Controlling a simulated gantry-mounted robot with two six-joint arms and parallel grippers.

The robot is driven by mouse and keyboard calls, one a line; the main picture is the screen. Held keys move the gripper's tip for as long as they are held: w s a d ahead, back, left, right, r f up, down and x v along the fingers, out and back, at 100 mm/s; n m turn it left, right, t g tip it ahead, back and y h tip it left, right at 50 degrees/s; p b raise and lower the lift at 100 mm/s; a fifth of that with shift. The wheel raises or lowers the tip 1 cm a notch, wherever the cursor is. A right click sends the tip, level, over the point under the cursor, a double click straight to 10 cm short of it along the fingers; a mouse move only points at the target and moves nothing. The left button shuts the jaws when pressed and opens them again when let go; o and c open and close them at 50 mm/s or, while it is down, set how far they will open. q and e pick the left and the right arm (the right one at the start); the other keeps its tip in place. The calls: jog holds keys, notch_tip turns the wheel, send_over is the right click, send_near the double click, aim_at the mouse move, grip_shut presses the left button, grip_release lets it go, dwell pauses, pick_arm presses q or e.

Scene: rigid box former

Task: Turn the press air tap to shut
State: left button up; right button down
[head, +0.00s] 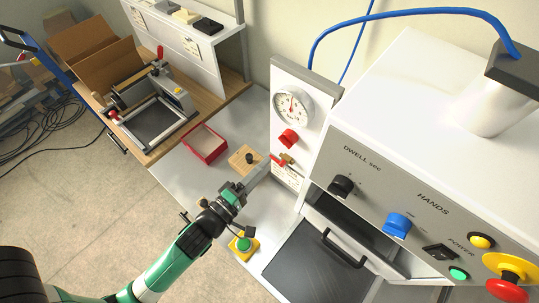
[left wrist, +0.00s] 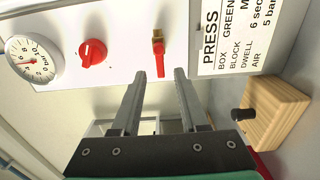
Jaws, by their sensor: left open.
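The press air tap is a small brass valve with a red lever (head: 277,160) on the white panel beside the press. In the left wrist view the brass body (left wrist: 158,36) sits at top centre, and its red lever (left wrist: 160,62) points down the picture toward the gap between my fingers. My left gripper (head: 265,171) is open, close in front of the tap. In the left wrist view its two fingertips (left wrist: 159,74) lie either side of the lever's line, with nothing gripped. Whether the fingers touch the lever cannot be told. My right gripper is not in view.
A red knob (head: 288,139) and a pressure gauge (head: 292,104) are above the tap. A printed label (left wrist: 235,38) is beside it. A wooden block with a black knob (head: 245,159), red tray (head: 204,145) and green button box (head: 243,245) are nearby. The press (head: 400,190) stands right.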

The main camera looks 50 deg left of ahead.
aim_at(277, 160)
pick_arm(q)
jog(key=w, duration=0.3)
jog(key=shift+a, duration=0.25)
jog(key=shift+c, duration=0.3)
grip_shut()
